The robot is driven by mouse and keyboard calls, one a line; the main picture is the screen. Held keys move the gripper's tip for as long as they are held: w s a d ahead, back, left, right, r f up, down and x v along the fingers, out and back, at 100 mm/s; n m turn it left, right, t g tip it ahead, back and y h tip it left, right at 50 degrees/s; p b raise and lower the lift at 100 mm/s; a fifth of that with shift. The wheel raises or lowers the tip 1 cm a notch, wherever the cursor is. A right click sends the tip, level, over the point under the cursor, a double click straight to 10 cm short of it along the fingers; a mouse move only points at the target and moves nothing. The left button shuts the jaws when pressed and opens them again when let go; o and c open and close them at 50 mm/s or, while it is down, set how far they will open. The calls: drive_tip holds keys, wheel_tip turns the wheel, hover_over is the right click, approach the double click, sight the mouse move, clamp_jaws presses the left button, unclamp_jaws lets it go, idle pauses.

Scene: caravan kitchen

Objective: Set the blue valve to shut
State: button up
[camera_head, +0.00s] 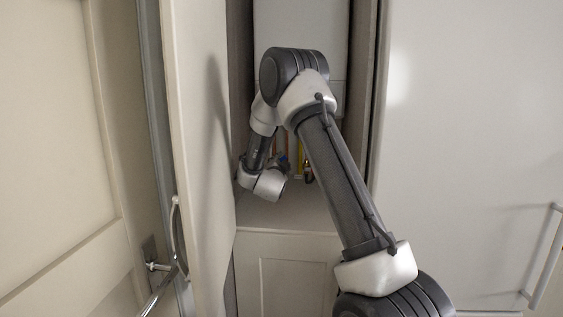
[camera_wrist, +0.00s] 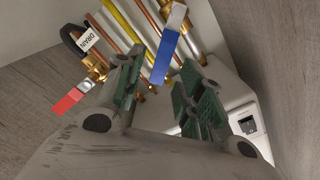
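The blue valve's lever (camera_wrist: 163,58) shows in the wrist view. It is a flat blue bar with a pale grey end, slanting across the pipes. My gripper (camera_wrist: 162,66) has its two green-padded fingers apart, and the lower part of the blue lever appears in the gap between the fingertips. I cannot tell whether either finger touches it. In the head view my arm reaches into the open cupboard and the fingers are too small and covered to make out.
A red lever (camera_wrist: 67,103) on a brass fitting lies left of my fingers, near a black hose with a DRAIN tag (camera_wrist: 88,40). Copper and yellow pipes (camera_wrist: 118,20) run behind. A white unit (camera_wrist: 225,85) is at right. The cupboard door (camera_head: 200,130) stands open, left of my arm.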

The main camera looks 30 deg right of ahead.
sight(281, 160)
drive_tip(key=x, duration=0.4)
drive_tip(key=shift+w+d, duration=0.1)
clamp_jaws()
